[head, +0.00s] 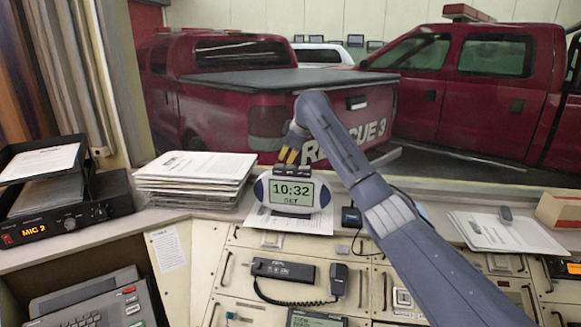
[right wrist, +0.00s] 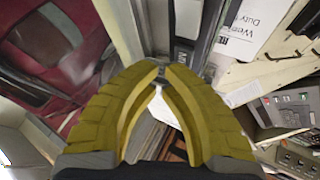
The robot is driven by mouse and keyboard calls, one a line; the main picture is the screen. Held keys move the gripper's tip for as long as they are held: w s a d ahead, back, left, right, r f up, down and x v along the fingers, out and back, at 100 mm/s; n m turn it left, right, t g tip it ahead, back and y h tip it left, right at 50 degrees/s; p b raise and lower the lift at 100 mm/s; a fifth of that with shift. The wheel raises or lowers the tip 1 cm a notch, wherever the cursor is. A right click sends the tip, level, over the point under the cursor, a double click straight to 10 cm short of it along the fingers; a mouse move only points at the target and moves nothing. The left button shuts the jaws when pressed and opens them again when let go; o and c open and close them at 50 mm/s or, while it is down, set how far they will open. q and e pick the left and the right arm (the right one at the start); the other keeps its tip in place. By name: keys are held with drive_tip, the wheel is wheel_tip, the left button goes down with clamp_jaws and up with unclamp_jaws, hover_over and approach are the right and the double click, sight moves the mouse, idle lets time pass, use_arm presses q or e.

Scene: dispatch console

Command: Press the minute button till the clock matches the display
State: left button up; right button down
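The clock (head: 291,193) is a white, rounded unit with dark blue ends, and it stands upright on the counter. Its screen reads 10:32 with SET below. Dark buttons (head: 308,173) line its top; their labels are too small to read. My right gripper (head: 289,160) is just above the clock's top, yellow fingers pointing down near the buttons; I cannot tell whether they touch. My left gripper is out of view.
Paper stacks (head: 195,168) lie left of the clock. A radio (head: 68,218) reading MIC 2 is at far left. A corded handset (head: 283,270) lies in front. Red trucks (head: 265,90) stand behind.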

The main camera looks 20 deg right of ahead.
drive_tip(key=shift+f, duration=0.4)
idle(0.6)
drive_tip(key=shift+r, duration=0.8)
drive_tip(key=shift+r, duration=2.5)
